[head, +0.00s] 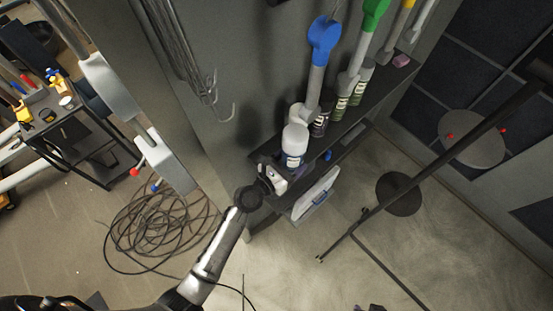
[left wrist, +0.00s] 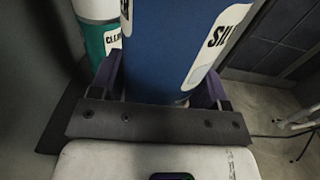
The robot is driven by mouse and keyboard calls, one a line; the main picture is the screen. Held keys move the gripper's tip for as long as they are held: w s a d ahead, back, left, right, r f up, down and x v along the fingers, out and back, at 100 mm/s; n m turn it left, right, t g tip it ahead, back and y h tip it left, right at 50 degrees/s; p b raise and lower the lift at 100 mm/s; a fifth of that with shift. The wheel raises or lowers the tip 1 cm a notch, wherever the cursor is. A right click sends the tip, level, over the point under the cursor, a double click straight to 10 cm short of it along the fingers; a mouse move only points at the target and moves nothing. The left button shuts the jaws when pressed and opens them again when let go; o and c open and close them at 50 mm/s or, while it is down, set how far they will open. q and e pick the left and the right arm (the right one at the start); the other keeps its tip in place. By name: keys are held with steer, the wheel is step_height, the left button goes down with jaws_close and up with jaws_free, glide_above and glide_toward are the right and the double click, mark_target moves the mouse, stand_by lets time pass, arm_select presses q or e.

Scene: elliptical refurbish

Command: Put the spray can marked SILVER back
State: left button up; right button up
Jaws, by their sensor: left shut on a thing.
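The SILVER spray can (head: 294,142) has a pale cap and a blue body, and stands roughly upright at the near end of the dark shelf. In the left wrist view its blue body (left wrist: 168,50) shows part of the label, "SIL". My left gripper (head: 284,170) is shut on it; its purple fingers (left wrist: 165,88) lie on both sides of the can. I cannot tell whether the can's base touches the shelf. A teal can marked CLEAR (left wrist: 103,38) stands close beside it. A small dark shape at the bottom edge of the head view may be my right gripper (head: 370,307).
More cans (head: 341,105) line the dark shelf (head: 350,122), below hanging tools with blue (head: 323,40) and green heads. A white case (head: 315,193) sits lower down. Coiled cable (head: 160,230) lies on the floor at left; a dark stand (head: 399,194) is at right.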

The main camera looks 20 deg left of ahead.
arm_select(q)
steer(key=w+a+f+b, duration=0.1)
steer(key=a+b, duration=0.1)
steer(key=w+a+f+b, duration=0.3)
steer(key=a+b, duration=0.1)
steer(key=shift+w+a+f+b, duration=0.2)
steer(key=shift+a+f+b, duration=0.1)
steer(key=shift+a+f, duration=0.1)
step_height(320, 180, down, 4)
steer(key=b, duration=0.4)
steer(key=shift+b, duration=0.3)
steer(key=shift+f, duration=0.1)
steer(key=o, duration=1.4)
steer(key=shift+f, duration=0.1)
steer(key=v, duration=0.7)
steer(key=shift+s+r, duration=0.2)
steer(key=shift+s, duration=0.05)
